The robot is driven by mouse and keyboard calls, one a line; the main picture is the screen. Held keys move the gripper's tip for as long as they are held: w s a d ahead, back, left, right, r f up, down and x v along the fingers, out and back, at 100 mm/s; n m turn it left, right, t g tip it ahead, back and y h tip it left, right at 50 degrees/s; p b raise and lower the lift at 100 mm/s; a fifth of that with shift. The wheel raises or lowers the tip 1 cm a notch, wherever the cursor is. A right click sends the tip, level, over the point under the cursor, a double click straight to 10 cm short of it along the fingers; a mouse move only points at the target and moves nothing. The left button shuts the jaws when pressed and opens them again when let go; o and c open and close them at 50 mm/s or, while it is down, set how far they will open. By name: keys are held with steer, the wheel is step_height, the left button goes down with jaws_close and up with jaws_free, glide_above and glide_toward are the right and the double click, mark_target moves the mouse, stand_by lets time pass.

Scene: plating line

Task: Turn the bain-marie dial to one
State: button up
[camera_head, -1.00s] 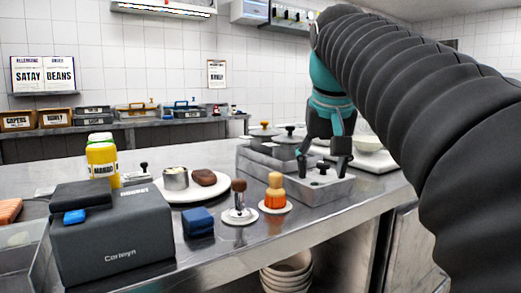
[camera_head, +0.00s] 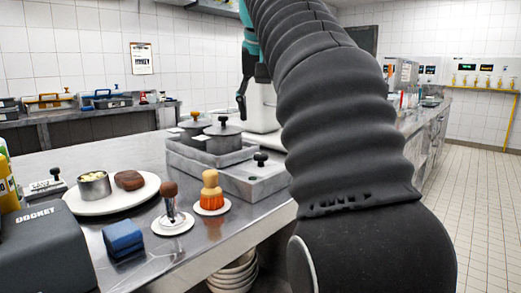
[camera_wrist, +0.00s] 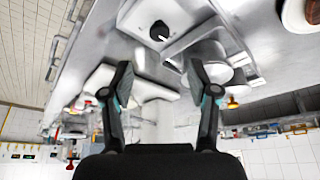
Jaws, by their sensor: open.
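The bain-marie (camera_head: 222,182) is a grey metal unit on the counter with two dark-lidded pots in its wells. Its black dial (camera_head: 260,158) stands on the flat panel at its right end. In the wrist view the dial (camera_wrist: 159,31) is a round black knob on a pale panel, with a small white mark; I cannot read its setting. My gripper (camera_head: 243,100) is above the bain-marie, clear of the dial, partly hidden by my arm. In the wrist view its two fingers (camera_wrist: 159,82) are spread, with nothing between them.
Left of the bain-marie are an orange-based brush (camera_head: 211,195), a brown-topped tool (camera_head: 170,205), a blue block (camera_head: 123,240) and a white plate (camera_head: 115,203) with a tin and brown food. White bowls (camera_head: 233,272) are stacked below. Open floor (camera_head: 480,200) lies at the right.

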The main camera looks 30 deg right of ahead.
mark_target(261, 155)
steer(key=b+x, duration=0.2)
steer(key=x, duration=0.8)
steer(key=shift+f+b, duration=0.2)
steer(key=shift+b, duration=0.15)
jaws_close()
